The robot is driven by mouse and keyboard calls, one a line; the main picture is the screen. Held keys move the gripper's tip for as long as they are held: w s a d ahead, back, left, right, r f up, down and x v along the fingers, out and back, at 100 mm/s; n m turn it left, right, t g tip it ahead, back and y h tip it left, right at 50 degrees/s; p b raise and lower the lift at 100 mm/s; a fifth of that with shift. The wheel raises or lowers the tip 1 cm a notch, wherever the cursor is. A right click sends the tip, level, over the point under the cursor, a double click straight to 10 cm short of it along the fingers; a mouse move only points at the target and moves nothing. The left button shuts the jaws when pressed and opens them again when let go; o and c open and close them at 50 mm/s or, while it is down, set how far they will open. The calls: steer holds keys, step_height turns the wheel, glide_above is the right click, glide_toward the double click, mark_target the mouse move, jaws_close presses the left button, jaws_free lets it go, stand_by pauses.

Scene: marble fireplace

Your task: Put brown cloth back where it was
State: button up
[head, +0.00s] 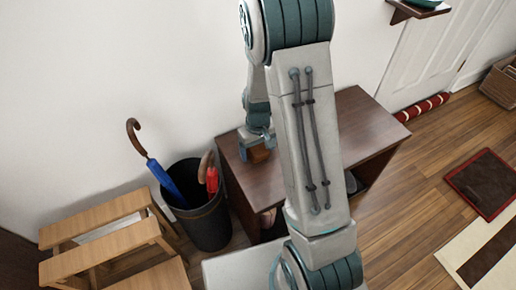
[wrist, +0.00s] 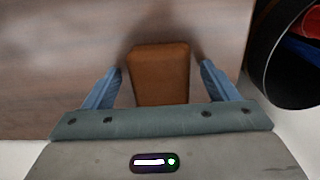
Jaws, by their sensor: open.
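The brown cloth (wrist: 160,80) looks like a small, compact, brown rectangular piece on the dark wooden table top (wrist: 60,50). It shows between the fingers of my gripper (wrist: 160,72) in the wrist view, with a gap on each side. In the head view the brown cloth (head: 260,154) is partly hidden under my gripper (head: 258,146), near the table's left end by the wall. My gripper is open, pointing down, one blue finger on either side of the cloth.
A dark bin (head: 207,222) holding a blue umbrella (head: 166,183) and a red one (head: 211,178) stands just left of the table. A wooden step stool (head: 110,245) is farther left. My arm hides part of the table. Floor at right has mats (head: 484,183).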

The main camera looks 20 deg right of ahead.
mark_target(258, 149)
step_height(258, 149, up, 12)
steer(key=p, duration=0.4)
steer(key=s+r+m, duration=0.1)
steer(key=s+r, duration=0.4)
steer(key=s, duration=0.3)
steer(key=s+r+m+t, duration=0.1)
steer(key=s+r, duration=0.5)
steer(key=s, duration=0.2)
steer(key=shift+s+a+r, duration=0.25)
steer(key=shift+s+r, duration=0.05)
steer(key=shift+s, duration=0.05)
step_height(258, 149, up, 29)
steer(key=t+p, duration=0.1)
steer(key=p, duration=2.4)
steer(key=shift+f+t, duration=0.15)
steer(key=shift+t, duration=0.25)
